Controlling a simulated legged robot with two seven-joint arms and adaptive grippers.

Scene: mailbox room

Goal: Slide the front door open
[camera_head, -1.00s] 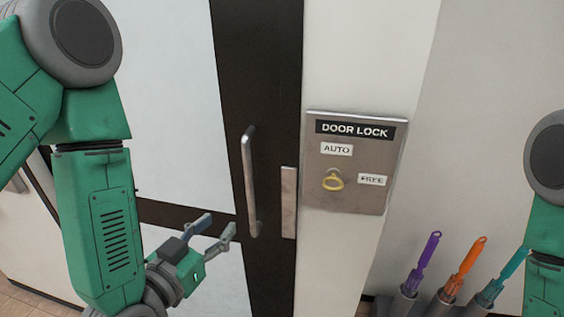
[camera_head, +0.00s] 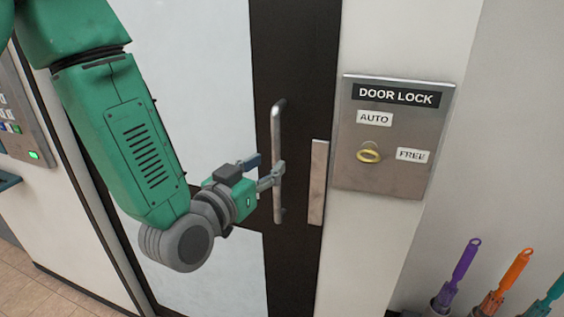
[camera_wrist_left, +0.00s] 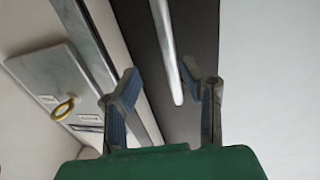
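The front door (camera_head: 200,70) has pale panels in a dark frame, with a vertical metal bar handle (camera_head: 277,125) on its right-hand dark strip. My left gripper (camera_head: 268,172) is at the lower half of the handle, with its fingers open. My right gripper is out of view.
A metal DOOR LOCK plate (camera_head: 395,178) with AUTO and FREE labels and a yellow ring (camera_head: 368,153) is on the wall right of the door. Purple (camera_head: 464,264) and orange (camera_head: 514,272) brushes stand lower right. A panel with a green light (camera_head: 20,120) is at far left.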

